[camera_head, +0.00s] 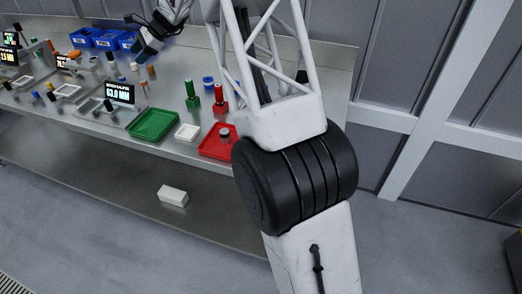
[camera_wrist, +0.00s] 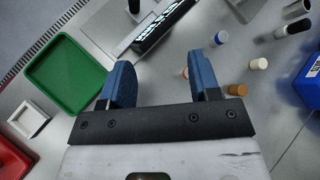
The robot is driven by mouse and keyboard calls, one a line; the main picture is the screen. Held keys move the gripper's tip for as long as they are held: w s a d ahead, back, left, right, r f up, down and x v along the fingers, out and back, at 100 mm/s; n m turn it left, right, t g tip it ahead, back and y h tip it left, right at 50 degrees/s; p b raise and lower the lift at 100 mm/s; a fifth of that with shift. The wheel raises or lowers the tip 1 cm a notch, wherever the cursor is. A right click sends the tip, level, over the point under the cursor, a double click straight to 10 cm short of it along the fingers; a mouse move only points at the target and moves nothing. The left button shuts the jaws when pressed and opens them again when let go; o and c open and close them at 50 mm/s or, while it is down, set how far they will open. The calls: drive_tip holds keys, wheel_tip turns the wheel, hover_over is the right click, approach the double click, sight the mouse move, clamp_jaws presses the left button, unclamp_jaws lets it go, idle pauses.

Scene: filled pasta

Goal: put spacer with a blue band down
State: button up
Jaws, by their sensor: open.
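My gripper (camera_head: 148,44) is above the back of the bench. In the wrist view my gripper (camera_wrist: 158,66) has its two blue fingers spread wide with nothing held between them. A short white cylinder with blue on it (camera_wrist: 221,38), which looks like the spacer with a blue band, stands on the bench just beyond the right finger, apart from it. I cannot pick it out surely in the head view.
Orange (camera_wrist: 185,73), brown (camera_wrist: 238,90) and cream (camera_wrist: 258,64) pieces stand nearby. A caliper display (camera_head: 119,93) reads 63.0 MM. A green tray (camera_head: 153,124), small white tray (camera_head: 187,132) and red tray (camera_head: 210,153) line the front. Blue bins (camera_head: 82,37) stand behind.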

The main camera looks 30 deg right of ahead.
drive_tip(key=s+d+r+n+h, duration=0.2)
drive_tip(key=s+d+r, duration=0.1)
drive_tip(key=s, duration=0.8)
drive_tip(key=s+d+r+n+h, duration=0.1)
drive_tip(key=s+d+r+n, duration=0.2)
drive_tip(key=s, duration=0.8)
drive_tip(key=s+d+r+n+h, duration=0.2)
drive_tip(key=s+r, duration=0.2)
drive_tip(key=s, duration=0.7)
drive_tip(key=s+d+f+n+h, duration=0.1)
drive_tip(key=s+d+f+n, duration=0.1)
drive_tip(key=s, duration=0.9)
drive_tip(key=s+d+f+n+h, duration=0.2)
drive_tip(key=s+d+n, duration=0.1)
drive_tip(key=s, duration=0.8)
drive_tip(key=s+d+f+n+t+h, duration=0.1)
drive_tip(key=s+d+f+n+h, duration=0.1)
drive_tip(key=s, duration=1)
drive_tip(key=shift+d+f+n, duration=0.35)
drive_tip(key=shift+d+n, duration=0.2)
drive_tip(key=shift+n, duration=0.05)
drive_tip(key=shift+o, duration=0.3)
drive_tip(key=shift+w, duration=0.1)
